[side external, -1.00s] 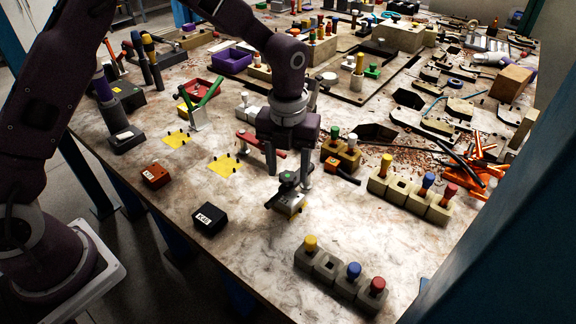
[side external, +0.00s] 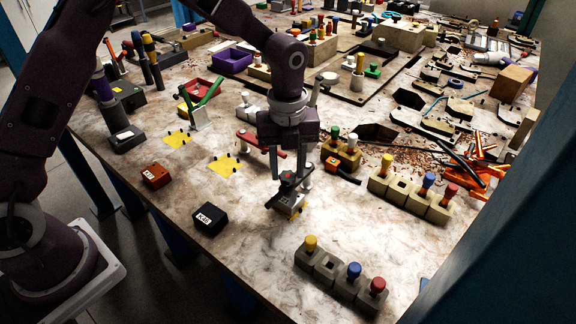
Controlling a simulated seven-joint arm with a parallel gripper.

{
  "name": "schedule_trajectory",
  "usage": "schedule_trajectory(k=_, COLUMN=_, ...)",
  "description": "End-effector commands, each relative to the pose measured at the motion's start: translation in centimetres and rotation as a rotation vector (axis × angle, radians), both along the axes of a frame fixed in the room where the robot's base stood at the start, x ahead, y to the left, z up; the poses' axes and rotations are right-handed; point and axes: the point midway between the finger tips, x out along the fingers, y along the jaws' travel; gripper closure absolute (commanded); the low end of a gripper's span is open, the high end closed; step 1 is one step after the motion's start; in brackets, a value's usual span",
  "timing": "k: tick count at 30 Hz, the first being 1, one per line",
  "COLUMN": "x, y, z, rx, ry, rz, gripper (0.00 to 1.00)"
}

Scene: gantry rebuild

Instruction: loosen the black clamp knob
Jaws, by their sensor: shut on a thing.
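The black clamp knob (side external: 286,179) sits on top of a small clamp with a light metal and yellowish base (side external: 289,207), near the middle of the table. My gripper (side external: 290,178) points down at the clamp, its fingers at the height of the knob and shut on it. The fingers hide part of the knob, so its exact turn is hard to see. The clamp stands on the table.
A black labelled box (side external: 209,219) and an orange-red box (side external: 156,176) lie to the left. A grey block with coloured pegs (side external: 340,280) stands in front to the right, and a beige peg block (side external: 409,195) behind it. A red-handled tool (side external: 258,142) lies just behind my gripper.

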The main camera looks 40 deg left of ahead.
Motion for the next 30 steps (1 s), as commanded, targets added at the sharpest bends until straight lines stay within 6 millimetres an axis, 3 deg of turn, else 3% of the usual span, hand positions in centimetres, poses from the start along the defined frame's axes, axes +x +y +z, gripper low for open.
schedule_trajectory(k=30, x=-0.31, y=0.10, z=0.05, rx=0.000, ry=-0.002, rz=0.964, gripper=1.00)
